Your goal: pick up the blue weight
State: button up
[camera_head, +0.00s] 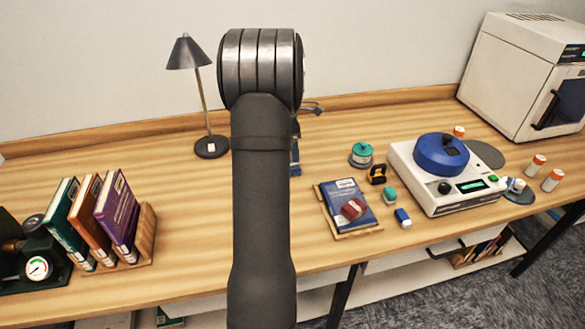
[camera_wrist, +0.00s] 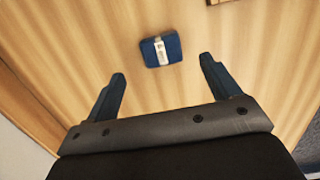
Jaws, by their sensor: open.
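In the wrist view a blue block with a white label (camera_wrist: 172,48), which looks like the blue weight, lies on the wooden table. My gripper (camera_wrist: 162,70) is open and empty. Its two blue fingers point toward the block, which shows just beyond the fingertips and roughly midway between them. The height of the fingers above it is hard to tell.
Right of my arm, a blue book with a red object (camera_head: 353,209) lies on a wooden tray. Near it are a green-topped jar (camera_head: 361,155), a tape measure (camera_head: 377,174) and a small blue-and-white block (camera_head: 403,218). A white device (camera_head: 460,199) stands farther right, books (camera_head: 118,212) at left.

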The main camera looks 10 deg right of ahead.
notch_tip(320, 180, down, 3)
jog(key=shift+d+r, duration=0.15)
jog(key=shift+r, duration=0.05)
notch_tip(320, 180, down, 5)
jog(key=shift+f, duration=0.1)
jog(key=c, duration=1.4)
jog(key=shift+r, duration=0.2)
